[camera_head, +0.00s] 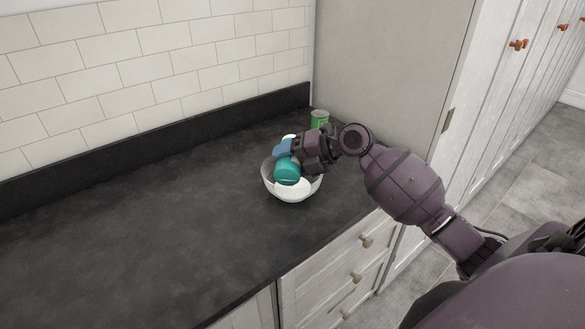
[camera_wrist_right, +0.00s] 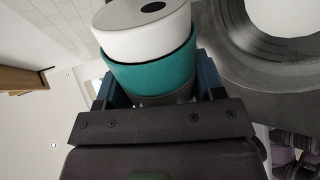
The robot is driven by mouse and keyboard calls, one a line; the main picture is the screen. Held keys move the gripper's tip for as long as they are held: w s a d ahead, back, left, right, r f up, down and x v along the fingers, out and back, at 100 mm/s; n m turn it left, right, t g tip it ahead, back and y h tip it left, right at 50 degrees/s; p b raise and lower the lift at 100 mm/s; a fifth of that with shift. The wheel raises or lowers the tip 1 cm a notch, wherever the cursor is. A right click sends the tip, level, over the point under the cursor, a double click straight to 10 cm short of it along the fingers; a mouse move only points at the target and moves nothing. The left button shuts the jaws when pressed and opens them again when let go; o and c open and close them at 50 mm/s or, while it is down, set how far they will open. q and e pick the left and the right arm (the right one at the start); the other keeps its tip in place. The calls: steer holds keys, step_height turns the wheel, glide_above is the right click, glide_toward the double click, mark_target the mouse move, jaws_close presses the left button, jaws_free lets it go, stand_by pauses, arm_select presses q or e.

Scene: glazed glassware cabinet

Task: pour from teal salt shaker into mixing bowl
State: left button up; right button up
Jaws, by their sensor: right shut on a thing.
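The teal salt shaker (camera_head: 287,172) is held over the mixing bowl (camera_head: 272,190) near the right end of the dark counter. My right gripper (camera_head: 286,157) is shut on the shaker's side, with one blue fingertip showing. In the right wrist view the shaker (camera_wrist_right: 155,72) sits between the blue fingers (camera_wrist_right: 156,85); its teal body has a white end with a dark spot. The shaker looks tilted. The bowl is pale, with a white area at its front; I cannot tell whether that is contents. No falling stream is visible. My left gripper is out of view.
A green can (camera_head: 319,119) stands behind my right gripper, near the tall grey panel (camera_head: 390,70). The counter (camera_head: 130,235) is clear to the left. Drawers with knobs (camera_head: 355,276) lie below its front edge. A tiled wall closes off the back.

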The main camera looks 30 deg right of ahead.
steer(key=shift+f, duration=0.15)
stand_by(0.3)
steer(key=shift+r, duration=0.25)
steer(key=shift+s+a+f+n+t+p, duration=0.35)
steer(key=shift+s+a+n+t, duration=0.05)
steer(key=shift+s+a, duration=0.2)
steer(key=shift+s+f+h, duration=0.1)
steer(key=shift+h, duration=0.2)
steer(key=shift+n+b, duration=0.3)
steer(key=shift+b, duration=0.4)
